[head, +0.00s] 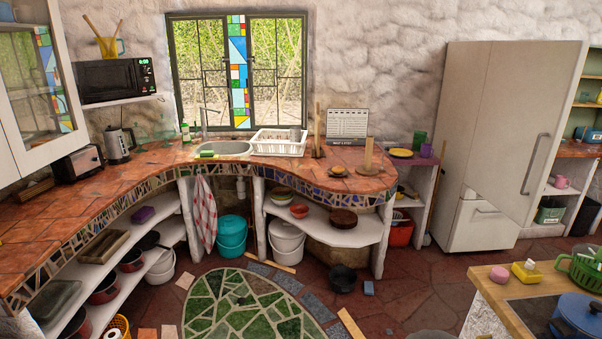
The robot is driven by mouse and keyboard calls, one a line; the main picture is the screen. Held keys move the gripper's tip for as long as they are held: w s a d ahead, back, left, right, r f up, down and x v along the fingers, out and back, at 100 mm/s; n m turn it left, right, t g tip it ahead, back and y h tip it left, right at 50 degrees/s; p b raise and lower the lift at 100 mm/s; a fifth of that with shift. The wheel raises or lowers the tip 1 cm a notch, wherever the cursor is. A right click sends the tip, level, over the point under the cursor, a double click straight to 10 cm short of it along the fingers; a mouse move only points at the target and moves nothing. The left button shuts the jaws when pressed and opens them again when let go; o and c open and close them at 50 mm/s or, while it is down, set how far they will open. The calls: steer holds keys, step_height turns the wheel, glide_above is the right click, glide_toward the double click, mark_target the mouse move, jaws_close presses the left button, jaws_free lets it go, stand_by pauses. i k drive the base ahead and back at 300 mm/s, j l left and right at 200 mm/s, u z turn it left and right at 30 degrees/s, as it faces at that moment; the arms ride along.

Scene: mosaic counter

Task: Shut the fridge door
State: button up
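The tall off-white fridge (459,130) stands against the wall at the right in the head view. Its upper door (515,120) appears swung partly open, with its lower edge slanting out over the lower front section (480,232). A long vertical handle (535,164) sits near the door's right edge. The fridge interior is hidden, and the exact opening angle is hard to tell. My gripper is not in this view.
A wooden-edged counter (497,302) at the lower right holds a blue pot (578,318) and a green basket (583,270). Shelves (553,190) stand right of the fridge. Reddish floor (430,280) lies open in front, with a black pot (342,278) on it.

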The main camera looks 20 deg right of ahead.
mark_target(531, 88)
steer(key=i+l+z, duration=0.1)
steer(key=i+z, duration=0.75)
steer(key=i, duration=0.2)
steer(key=i+j+z, duration=0.3)
steer(key=i+z, duration=0.15)
steer(key=i+l+z, duration=0.15)
steer(key=i+z, duration=0.55)
steer(key=i, duration=0.2)
steer(key=i+j+z, duration=0.45)
steer(key=j, duration=0.2)
steer(key=i+j+z, duration=0.2)
steer(key=j, duration=0.15)
steer(key=i+j+z, duration=0.1)
steer(key=j+z, duration=0.15)
steer(key=j, duration=0.1)
